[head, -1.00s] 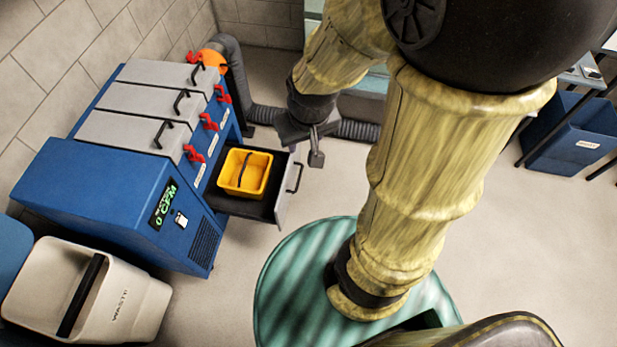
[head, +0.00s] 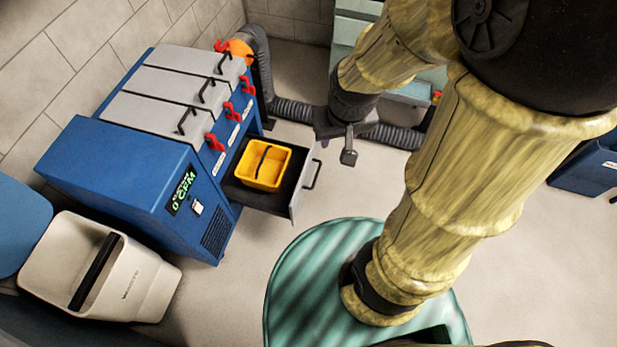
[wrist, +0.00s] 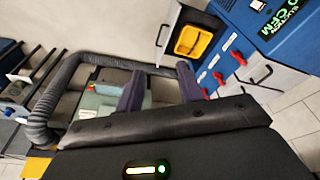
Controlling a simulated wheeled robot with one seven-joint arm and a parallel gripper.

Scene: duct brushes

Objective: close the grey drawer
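The grey drawer (head: 303,190) stands pulled out of the blue machine (head: 133,180), its grey front and dark bar handle facing right. A yellow bin (head: 284,173) with a black handle sits inside it. The drawer front also shows at the top of the wrist view (wrist: 170,27). My gripper (head: 347,152) is in the air to the right of the drawer front, apart from it in the picture. In the wrist view my gripper (wrist: 160,86) has its two dark fingers spread with nothing between them. One finger is partly hidden in the head view.
The machine has grey lids with handles and red latches (head: 211,141). A grey hose (head: 300,110) runs behind my gripper. A cream bin (head: 140,285) stands at the lower left, a blue bin (head: 585,170) at the right. Floor right of the drawer is clear.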

